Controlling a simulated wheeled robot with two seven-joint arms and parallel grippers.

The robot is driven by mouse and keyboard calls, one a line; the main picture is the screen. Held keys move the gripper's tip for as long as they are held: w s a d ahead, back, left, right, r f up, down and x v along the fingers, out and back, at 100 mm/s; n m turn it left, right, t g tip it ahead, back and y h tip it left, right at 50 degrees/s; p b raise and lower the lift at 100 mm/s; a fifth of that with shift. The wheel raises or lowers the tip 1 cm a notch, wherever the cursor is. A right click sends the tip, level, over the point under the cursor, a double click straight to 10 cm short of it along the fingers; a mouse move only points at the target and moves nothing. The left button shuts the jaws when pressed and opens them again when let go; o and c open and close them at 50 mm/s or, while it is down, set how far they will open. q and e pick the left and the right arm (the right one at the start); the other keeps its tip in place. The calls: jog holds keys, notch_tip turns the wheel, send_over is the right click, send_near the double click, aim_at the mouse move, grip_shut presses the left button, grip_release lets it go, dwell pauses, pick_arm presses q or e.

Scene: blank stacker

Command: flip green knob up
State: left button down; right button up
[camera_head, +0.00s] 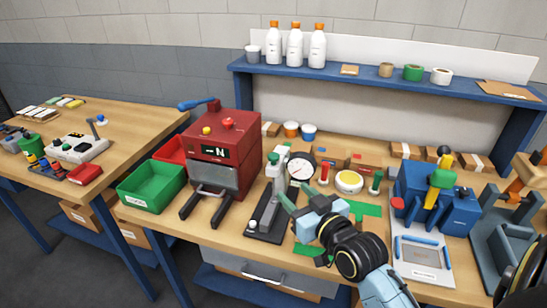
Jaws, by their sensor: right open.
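My right gripper (298,198) is open, its fingers pointing away over the middle of the bench. It is in front of the dial gauge and right beside the grey-and-black press stand (270,195); I cannot tell whether it touches anything. Which one is the green knob is unclear. My left gripper is not in view.
The red machine (240,145) and a green bin (152,185) stand to the left. A white round gauge (300,167) and a yellow-topped round device (349,181) are behind my gripper. A blue shelf (380,74) with bottles and tape runs above. A grey fixture (492,235) is at right.

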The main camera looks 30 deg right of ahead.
aim_at(276, 158)
jog(key=shift+t, duration=0.6)
jog(key=w, duration=0.4)
jog(key=w+d+r, duration=0.1)
jog(key=w, duration=0.4)
jog(key=w+d+r, duration=0.1)
jog(key=w, duration=0.4)
jog(key=shift+d, duration=0.2)
jog(key=shift+s, duration=0.1)
jog(key=shift+c, duration=0.5)
grip_shut()
